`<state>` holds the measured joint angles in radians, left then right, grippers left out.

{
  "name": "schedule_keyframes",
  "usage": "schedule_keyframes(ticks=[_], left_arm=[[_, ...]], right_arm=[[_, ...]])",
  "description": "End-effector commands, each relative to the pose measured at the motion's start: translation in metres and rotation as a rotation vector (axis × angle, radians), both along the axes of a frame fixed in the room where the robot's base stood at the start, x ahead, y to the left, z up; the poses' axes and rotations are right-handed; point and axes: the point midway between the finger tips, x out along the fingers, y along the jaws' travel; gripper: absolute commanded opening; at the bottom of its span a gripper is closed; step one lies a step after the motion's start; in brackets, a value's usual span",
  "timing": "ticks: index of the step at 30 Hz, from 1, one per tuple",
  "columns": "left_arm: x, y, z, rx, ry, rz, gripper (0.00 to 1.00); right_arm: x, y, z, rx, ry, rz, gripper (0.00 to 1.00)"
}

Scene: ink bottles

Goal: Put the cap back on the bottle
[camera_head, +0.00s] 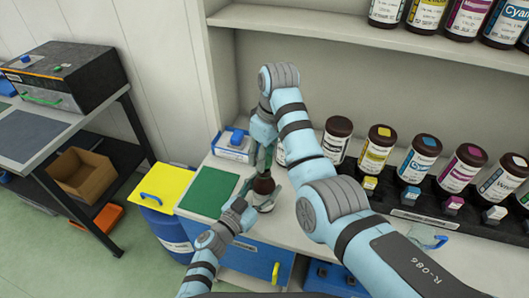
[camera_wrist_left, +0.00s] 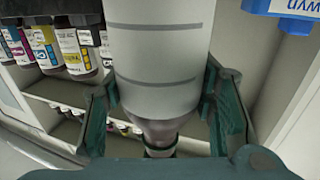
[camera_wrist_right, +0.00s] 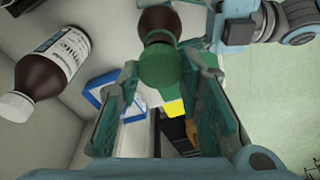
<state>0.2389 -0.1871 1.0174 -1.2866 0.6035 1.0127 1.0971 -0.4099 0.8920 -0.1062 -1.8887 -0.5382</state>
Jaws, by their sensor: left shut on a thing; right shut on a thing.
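A brown bottle (camera_head: 264,186) with a pale label stands upright on the counter in the head view. My left gripper (camera_head: 250,207) is shut around its body from the front left. In the left wrist view the label (camera_wrist_left: 158,60) fills the middle, with the dark shoulder (camera_wrist_left: 160,130) below it. My right gripper (camera_head: 265,150) is above the bottle, pointing down. In the right wrist view it is shut on a green cap (camera_wrist_right: 160,70), in line with the bottle's neck (camera_wrist_right: 157,38). I cannot tell whether the cap is seated or just above the neck.
Several labelled ink bottles (camera_head: 377,148) stand in a black rack (camera_head: 400,207) to the right. A green mat (camera_head: 208,191) lies left of the bottle. A blue-and-white box (camera_head: 233,144) sits behind. A blue drum with a yellow lid (camera_head: 160,186) stands left of the counter.

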Motion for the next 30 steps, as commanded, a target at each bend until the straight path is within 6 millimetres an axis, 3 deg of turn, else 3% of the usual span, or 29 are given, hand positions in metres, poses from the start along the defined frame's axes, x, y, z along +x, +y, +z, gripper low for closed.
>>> schedule_keyframes(ticks=[14, 30], left_arm=[[0.000, 0.000, 0.000, 0.001, 0.001, 0.000, 0.01], [0.000, 0.000, 0.000, 0.001, 0.001, 0.000, 0.01]], right_arm=[[0.000, 0.000, -0.001, -0.001, -0.001, 0.000, 0.19], [0.000, 0.000, -0.018, -0.001, -0.001, 0.000, 0.19]])
